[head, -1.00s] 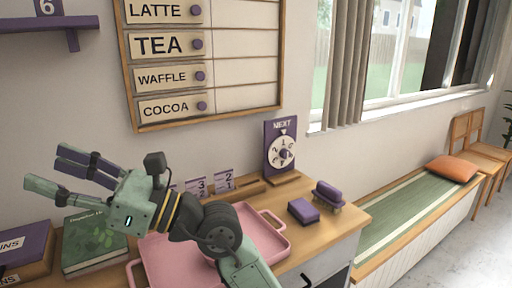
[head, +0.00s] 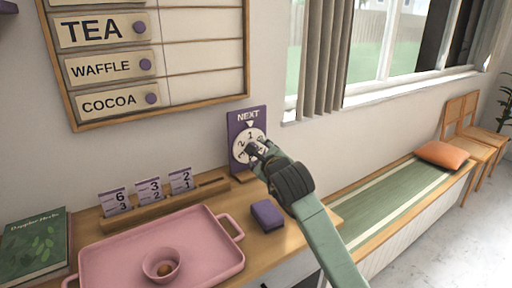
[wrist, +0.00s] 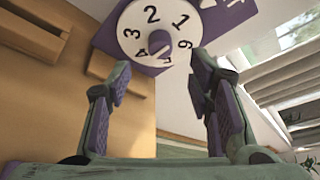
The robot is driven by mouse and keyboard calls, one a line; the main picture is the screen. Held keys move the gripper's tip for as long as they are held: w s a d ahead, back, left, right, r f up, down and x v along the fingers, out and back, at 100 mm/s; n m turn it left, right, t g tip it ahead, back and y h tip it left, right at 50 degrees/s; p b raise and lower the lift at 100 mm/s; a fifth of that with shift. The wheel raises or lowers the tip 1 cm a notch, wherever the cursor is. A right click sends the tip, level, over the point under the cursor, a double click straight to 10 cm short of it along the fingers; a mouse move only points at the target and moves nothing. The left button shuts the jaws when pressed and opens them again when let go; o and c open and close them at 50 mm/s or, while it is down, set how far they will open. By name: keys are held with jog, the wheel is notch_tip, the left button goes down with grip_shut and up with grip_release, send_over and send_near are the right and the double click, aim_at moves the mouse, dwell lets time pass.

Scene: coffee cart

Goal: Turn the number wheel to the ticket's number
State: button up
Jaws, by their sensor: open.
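The number wheel (head: 240,152) is a white dial on a purple stand (head: 247,112) marked NEXT, with a white pointer above it. The 1 is near the pointer, and the 2 is to its left. In the wrist view the wheel (wrist: 130,18) has a purple knob (wrist: 158,42) at its centre. My gripper (wrist: 160,64) is open, its two fingers apart on either side of the knob's line. Contact with the knob cannot be told. In the head view my gripper (head: 257,152) covers the dial's lower right. Number cards (head: 149,190) stand in a wooden rack (head: 208,190).
A pink tray (head: 100,258) with a pink cup (head: 161,266) is on the counter left of my arm. A purple block (head: 267,214) lies close to my arm, below the stand. A green book (head: 35,240) is at far left. The menu board (head: 160,112) hangs above.

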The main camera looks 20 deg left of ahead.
jog(key=p+x, duration=0.2)
jog(key=x, duration=0.5)
jog(key=shift+w, duration=0.2)
jog(key=shift+a, duration=0.15)
jog(key=shift+c, duration=0.2)
grip_shut()
